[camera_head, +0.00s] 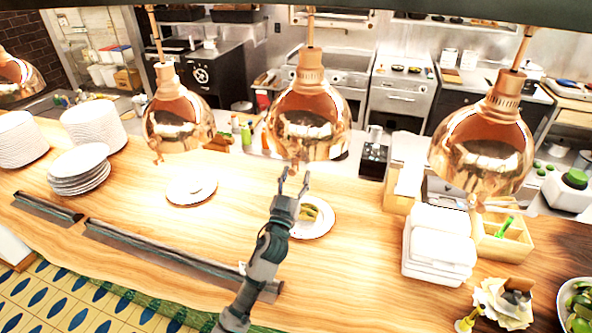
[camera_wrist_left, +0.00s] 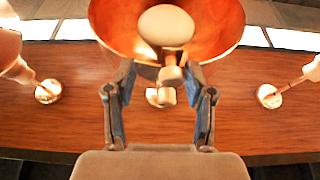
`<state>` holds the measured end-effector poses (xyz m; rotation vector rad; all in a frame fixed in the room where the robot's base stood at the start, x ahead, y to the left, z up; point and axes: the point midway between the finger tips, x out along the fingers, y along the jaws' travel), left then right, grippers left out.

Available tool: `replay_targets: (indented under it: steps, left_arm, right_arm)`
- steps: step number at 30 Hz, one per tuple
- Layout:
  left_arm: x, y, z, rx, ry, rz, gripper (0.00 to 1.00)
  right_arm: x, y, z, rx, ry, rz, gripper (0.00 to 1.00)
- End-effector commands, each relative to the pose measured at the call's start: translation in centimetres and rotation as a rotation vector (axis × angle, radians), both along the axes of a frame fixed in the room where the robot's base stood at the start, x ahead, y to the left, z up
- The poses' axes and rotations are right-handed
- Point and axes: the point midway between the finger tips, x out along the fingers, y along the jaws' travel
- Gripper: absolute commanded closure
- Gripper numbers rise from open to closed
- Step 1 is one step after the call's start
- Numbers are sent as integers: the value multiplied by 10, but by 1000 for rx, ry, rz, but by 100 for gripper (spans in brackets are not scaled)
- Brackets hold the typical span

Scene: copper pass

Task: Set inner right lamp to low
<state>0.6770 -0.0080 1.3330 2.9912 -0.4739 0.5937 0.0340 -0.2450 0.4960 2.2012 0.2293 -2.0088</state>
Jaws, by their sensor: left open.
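The inner right lamp (camera_head: 308,115) is a copper dome hanging from a rod above the wooden counter. My left gripper (camera_head: 294,178) is raised just under its lower rim, fingers open and pointing up. In the left wrist view, the lamp's copper shade (camera_wrist_left: 220,22) fills the top, with a pale round bulb (camera_wrist_left: 166,26) inside. A small light knob (camera_wrist_left: 168,84) hangs below the shade and shows between the open fingers of the gripper (camera_wrist_left: 160,78). I cannot tell whether a finger touches it. My right gripper is not in view.
Other copper lamps hang to the left (camera_head: 178,118) and right (camera_head: 483,145). Below, the wooden counter (camera_head: 140,215) carries plate stacks (camera_head: 92,125), a plate with food (camera_head: 312,228) and white containers (camera_head: 438,250). The counter's front middle is fairly clear.

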Motion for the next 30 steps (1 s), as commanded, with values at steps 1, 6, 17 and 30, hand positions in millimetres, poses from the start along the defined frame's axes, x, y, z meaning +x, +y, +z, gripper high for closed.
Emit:
replay_targets:
  steps: [1,6,17,30]
  left_arm:
    - [5,0,2,0,-1,-1,48]
    - [13,3,4,-4,0,-2,48]
    - [13,-1,5,-1,0,0,78]
    - [14,-2,-14,-1,0,-4,100]
  right_arm:
    - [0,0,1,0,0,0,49]
    - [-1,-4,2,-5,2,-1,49]
    - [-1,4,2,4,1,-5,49]
    - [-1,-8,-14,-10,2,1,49]
